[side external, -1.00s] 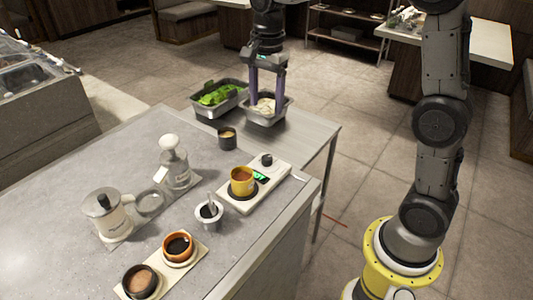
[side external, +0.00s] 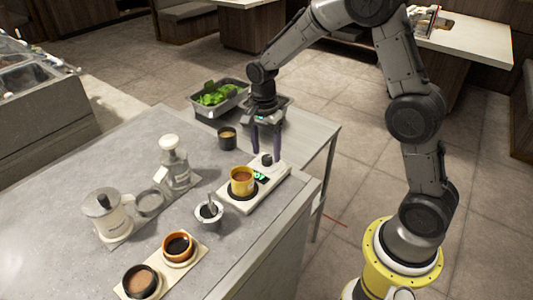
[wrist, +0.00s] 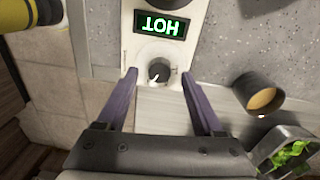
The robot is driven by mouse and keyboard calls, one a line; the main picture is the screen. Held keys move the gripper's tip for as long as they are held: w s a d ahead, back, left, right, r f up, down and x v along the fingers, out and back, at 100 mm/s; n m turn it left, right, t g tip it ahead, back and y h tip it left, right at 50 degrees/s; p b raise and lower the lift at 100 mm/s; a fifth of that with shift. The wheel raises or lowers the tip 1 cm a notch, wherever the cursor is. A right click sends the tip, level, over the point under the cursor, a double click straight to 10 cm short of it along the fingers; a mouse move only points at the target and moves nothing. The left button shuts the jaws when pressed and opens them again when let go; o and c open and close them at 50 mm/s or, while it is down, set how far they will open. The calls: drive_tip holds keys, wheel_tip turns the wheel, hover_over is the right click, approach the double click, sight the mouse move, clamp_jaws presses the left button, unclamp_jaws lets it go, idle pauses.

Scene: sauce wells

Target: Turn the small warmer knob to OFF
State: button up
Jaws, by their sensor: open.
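The small warmer (side external: 274,174) is a white slab on the grey counter with a yellow cup (side external: 242,181) on its plate. Its black knob (side external: 267,159) is at the far end and also shows in the wrist view (wrist: 159,70) with a white pointer mark toward the lower left of that picture. The green display (wrist: 161,24) reads HOT, upside down in the wrist view. My gripper (side external: 266,155) is open above the knob end. In the wrist view, its purple fingers (wrist: 161,72) stand on either side of the knob, apart from it.
A dark cup of tan sauce (side external: 227,137) stands left of my gripper. Metal pans, one with greens (side external: 216,97), sit behind. A small grey pot (side external: 209,212) and a tray with two sauce cups (side external: 162,266) are nearer the camera.

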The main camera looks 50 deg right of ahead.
drive_tip(key=shift+f, duration=0.85)
clamp_jaws()
